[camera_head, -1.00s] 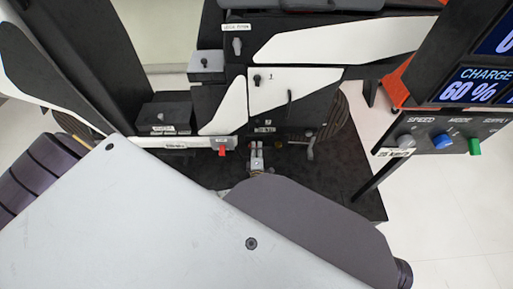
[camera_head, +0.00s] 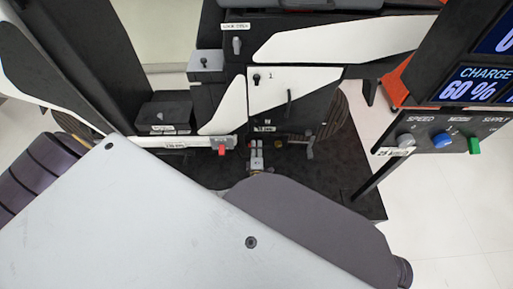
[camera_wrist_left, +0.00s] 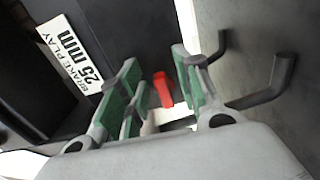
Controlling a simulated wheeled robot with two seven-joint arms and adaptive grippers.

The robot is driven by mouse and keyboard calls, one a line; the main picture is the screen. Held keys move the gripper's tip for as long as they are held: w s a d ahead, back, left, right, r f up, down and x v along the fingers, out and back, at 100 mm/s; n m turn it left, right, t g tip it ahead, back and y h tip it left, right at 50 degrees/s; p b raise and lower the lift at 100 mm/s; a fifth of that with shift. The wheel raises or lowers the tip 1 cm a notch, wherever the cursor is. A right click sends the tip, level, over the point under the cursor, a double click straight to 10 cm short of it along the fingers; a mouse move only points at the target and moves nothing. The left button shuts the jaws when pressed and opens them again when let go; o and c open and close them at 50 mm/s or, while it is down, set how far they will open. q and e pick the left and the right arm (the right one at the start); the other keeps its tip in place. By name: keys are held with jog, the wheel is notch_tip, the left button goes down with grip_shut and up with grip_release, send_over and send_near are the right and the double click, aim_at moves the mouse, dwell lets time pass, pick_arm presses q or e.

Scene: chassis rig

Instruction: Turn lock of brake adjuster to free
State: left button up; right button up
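A small red lever (camera_wrist_left: 163,90), apparently the lock, shows in the left wrist view with a pale part below it. The green-padded fingers of my left gripper (camera_wrist_left: 160,92) stand apart on both sides of it. I see no clear contact between pads and lever. A white label (camera_wrist_left: 72,52) reading "BRAKE PLAY 25 mm" is to the left. My right gripper is not in view.
Dark hooked rods (camera_wrist_left: 268,85) stick out close to the right of the fingers. Black and white panels with small knobs surround the work area. A control box (camera_head: 440,140) with grey, blue and green knobs is at the right, below a display (camera_head: 480,85).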

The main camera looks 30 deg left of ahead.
pick_arm(q)
jog(key=v, duration=0.7)
dwell(0.3)
jog(key=shift+s+d, duration=0.1)
jog(key=shift+s, duration=0.1)
dwell(0.5)
